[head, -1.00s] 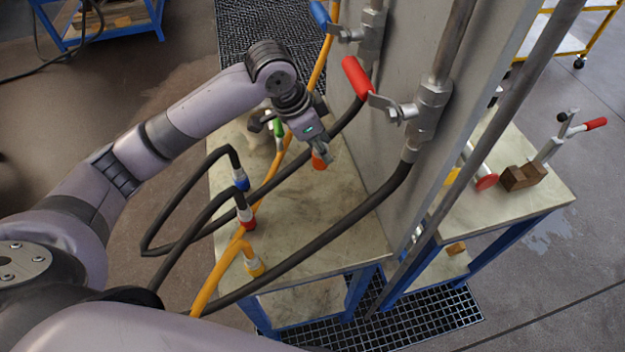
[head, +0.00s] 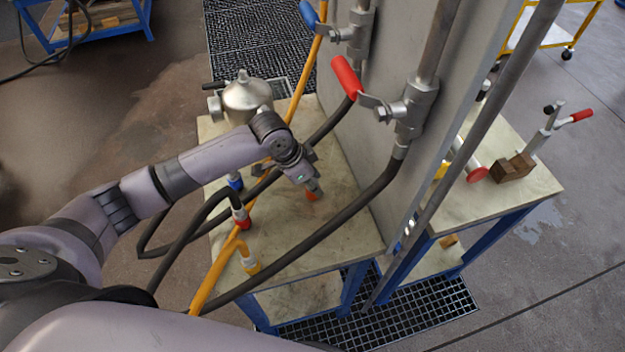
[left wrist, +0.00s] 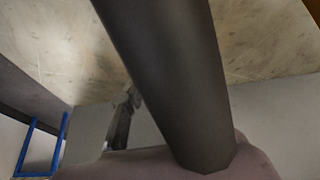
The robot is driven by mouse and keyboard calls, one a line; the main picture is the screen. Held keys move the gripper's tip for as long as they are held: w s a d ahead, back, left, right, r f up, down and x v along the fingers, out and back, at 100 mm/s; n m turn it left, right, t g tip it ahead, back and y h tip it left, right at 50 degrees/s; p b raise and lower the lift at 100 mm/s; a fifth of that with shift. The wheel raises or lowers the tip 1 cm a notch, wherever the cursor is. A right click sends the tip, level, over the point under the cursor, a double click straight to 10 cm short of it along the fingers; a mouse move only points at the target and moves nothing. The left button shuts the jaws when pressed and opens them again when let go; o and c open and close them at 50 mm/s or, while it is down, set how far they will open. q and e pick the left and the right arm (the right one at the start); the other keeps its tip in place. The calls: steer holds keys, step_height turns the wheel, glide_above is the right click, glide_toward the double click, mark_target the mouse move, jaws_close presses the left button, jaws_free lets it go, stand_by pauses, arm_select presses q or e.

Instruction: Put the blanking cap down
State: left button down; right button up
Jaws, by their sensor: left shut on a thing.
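The blanking cap (head: 311,195) shows as a small orange piece at the tip of my left gripper (head: 312,187) in the head view. The gripper points down and is shut on the cap, at or just above the stone-topped table (head: 318,222); I cannot tell whether the cap touches the top. Most of the cap is hidden by the fingers. In the left wrist view a dark hose (left wrist: 165,70) fills the middle and hides the fingertips. My right gripper is not in view.
A metal vessel (head: 246,97) stands at the table's back. Black and orange hoses with a red-collared end (head: 243,222) and a yellow end (head: 251,267) lie left. A grey panel with a red-handled valve (head: 346,77) rises right.

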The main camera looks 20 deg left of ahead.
arm_select(q)
steer(key=c, duration=1.3)
jaws_free()
steer(key=shift+c, duration=0.2)
steer(key=shift+o, duration=0.7)
steer(key=v, duration=1.2)
steer(key=shift+b, duration=0.35)
steer(key=shift+r, duration=0.1)
